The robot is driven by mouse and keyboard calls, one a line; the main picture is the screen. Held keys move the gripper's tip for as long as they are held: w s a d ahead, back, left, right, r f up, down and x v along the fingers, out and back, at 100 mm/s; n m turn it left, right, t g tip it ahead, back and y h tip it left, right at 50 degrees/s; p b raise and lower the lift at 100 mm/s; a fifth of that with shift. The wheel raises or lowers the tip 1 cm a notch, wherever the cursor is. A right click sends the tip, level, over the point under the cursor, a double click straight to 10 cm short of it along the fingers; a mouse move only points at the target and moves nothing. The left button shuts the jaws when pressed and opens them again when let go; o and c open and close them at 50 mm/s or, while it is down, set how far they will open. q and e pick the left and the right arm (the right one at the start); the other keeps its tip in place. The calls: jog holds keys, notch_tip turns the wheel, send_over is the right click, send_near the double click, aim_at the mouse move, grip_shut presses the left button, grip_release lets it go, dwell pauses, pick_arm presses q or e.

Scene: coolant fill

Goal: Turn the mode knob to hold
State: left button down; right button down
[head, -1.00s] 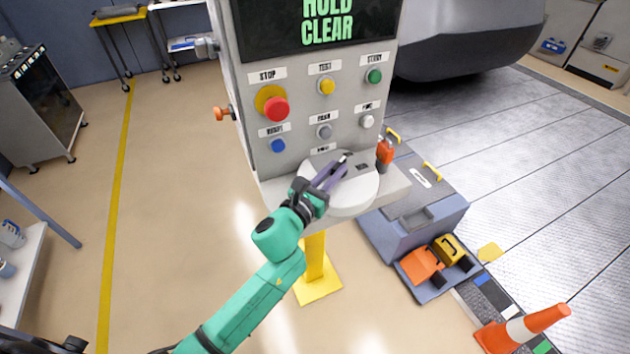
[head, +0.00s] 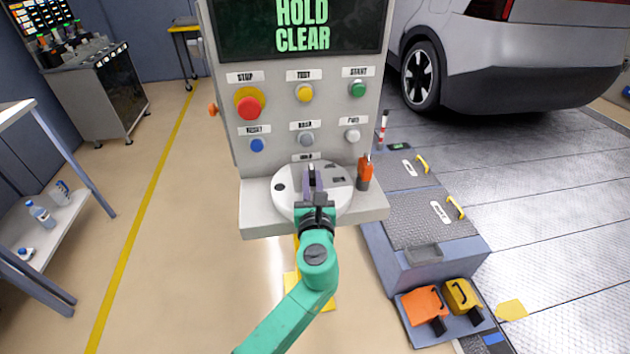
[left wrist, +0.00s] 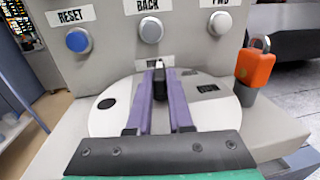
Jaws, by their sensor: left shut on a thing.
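The control panel's ledge carries a round white dial plate (head: 289,203) with a black dot on its left and a dark label on its right. My left gripper (head: 312,177) has its purple fingers over the plate, pointing toward the panel. In the left wrist view the gripper (left wrist: 160,95) is shut on the dark mode knob (left wrist: 160,82), which stands between the fingertips. A label (head: 306,156) behind the plate seems to read HOLD. The screen (head: 302,25) shows HOLD CLEAR in green. My right gripper is not in view.
The panel has several buttons above the ledge, including a red stop button (head: 249,107) and a blue reset button (head: 257,145). An orange-handled item (head: 365,173) stands right of the plate. A car (head: 530,55) is at right, with open floor at left.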

pick_arm(q)
jog(key=shift+d+n+y, duration=0.2)
jog(key=shift+n+y, duration=0.5)
jog(key=shift+y, duration=0.4)
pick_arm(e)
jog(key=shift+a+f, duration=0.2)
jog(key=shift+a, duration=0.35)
pick_arm(q)
jog(key=shift+f+g, duration=0.1)
jog(key=shift+g, duration=0.2)
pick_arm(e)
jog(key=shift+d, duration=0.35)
pick_arm(q)
jog(key=c, duration=0.8)
grip_release()
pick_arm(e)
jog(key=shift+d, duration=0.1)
pick_arm(q)
jog(key=b+v, duration=0.2)
jog(key=v, duration=1.2)
jog(key=shift+s+d, duration=0.2)
jog(key=shift+s, duration=0.1)
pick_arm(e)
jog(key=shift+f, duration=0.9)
